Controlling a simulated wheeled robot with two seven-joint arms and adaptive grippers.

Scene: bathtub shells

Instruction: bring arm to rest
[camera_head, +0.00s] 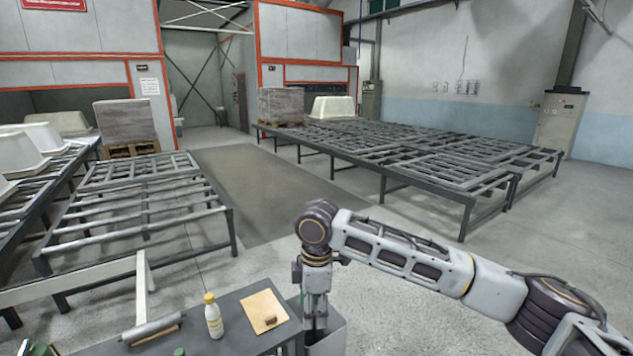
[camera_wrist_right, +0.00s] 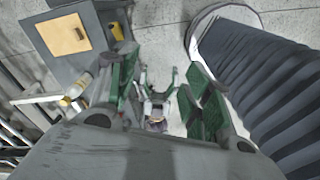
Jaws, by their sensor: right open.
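My right arm (camera_head: 410,252) reaches in from the right in the head view, bent at a joint, with its last part hanging down. My right gripper (camera_head: 315,322) points downward and appears in front of or over a grey bin (camera_head: 332,342) beside the small table. Depth between gripper and bin is hard to tell. In the right wrist view the green-padded fingers of my right gripper (camera_wrist_right: 165,80) stand apart. No held object is clear between them; a small blurred shape shows there against the pale floor.
The dark table (camera_head: 240,308) holds a white bottle with yellow cap (camera_head: 213,316), a tan board (camera_head: 264,311) and a roller (camera_head: 152,327). Metal racks stand left (camera_head: 145,205) and right (camera_head: 400,150); white tub shells (camera_head: 18,150) lie far left. Floor between racks is clear.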

